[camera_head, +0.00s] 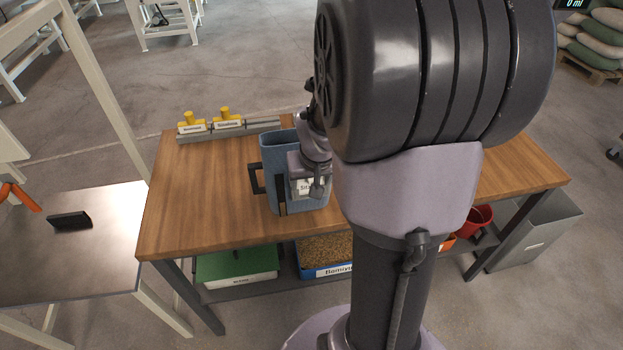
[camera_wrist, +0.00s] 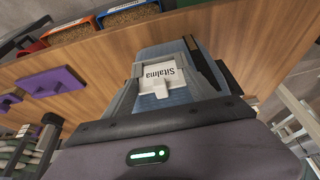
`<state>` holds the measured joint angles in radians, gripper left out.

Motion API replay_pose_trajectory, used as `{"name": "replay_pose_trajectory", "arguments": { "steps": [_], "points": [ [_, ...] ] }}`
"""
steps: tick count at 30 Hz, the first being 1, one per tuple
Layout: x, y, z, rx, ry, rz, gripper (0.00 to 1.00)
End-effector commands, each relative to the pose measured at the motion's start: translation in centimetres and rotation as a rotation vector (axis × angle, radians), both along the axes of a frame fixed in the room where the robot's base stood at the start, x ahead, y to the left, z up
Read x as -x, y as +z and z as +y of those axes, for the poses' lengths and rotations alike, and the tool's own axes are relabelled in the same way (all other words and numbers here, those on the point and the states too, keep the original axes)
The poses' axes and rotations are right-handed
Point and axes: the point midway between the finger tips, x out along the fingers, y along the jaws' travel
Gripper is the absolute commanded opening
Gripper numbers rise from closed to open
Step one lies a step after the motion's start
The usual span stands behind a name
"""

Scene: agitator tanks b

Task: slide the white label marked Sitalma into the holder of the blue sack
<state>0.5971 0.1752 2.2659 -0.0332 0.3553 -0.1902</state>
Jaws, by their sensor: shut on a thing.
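The blue sack (camera_head: 278,155) stands upright on the wooden table, with a black handle on its left side. In the wrist view the blue sack (camera_wrist: 165,50) fills the middle. The label also shows partly in the head view (camera_head: 304,187). My gripper (camera_head: 317,187) is at the sack's front, shut on the label by its small tab; my arm hides the sack's right side.
A grey rack (camera_head: 262,124) with two yellow-topped labelled pieces (camera_head: 228,119) stands at the table's back left. A green bin (camera_head: 235,268) and a blue grain bin (camera_head: 325,254) sit on the lower shelf. The wooden table (camera_head: 200,205) is clear left of the sack.

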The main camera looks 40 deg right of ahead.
Motion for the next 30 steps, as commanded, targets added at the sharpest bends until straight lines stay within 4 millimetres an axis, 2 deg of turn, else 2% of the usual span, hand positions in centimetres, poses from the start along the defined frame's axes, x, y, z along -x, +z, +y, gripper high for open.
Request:
{"name": "replay_pose_trajectory", "arguments": {
  "steps": [7, 8, 11, 19, 22, 26, 30],
  "points": [
    [0.0, -0.1, 0.0, 0.0, 0.0, 0.0, 0.42],
    [0.0, -0.1, 0.0, 0.0, 0.0, 0.0, 0.72],
    [0.0, -0.1, 0.0, 0.0, 0.0, 0.0, 0.92],
    [0.0, 0.0, 0.0, 0.0, 0.0, 0.0, 0.92],
    [0.2, 0.6, 0.1, 0.001, 0.0, -0.001, 0.92],
    [1.0, 3.3, 0.6, 0.002, 0.0, -0.003, 0.92],
    [2.4, 7.8, 1.5, 0.003, -0.001, -0.005, 0.92]
  ]
}}
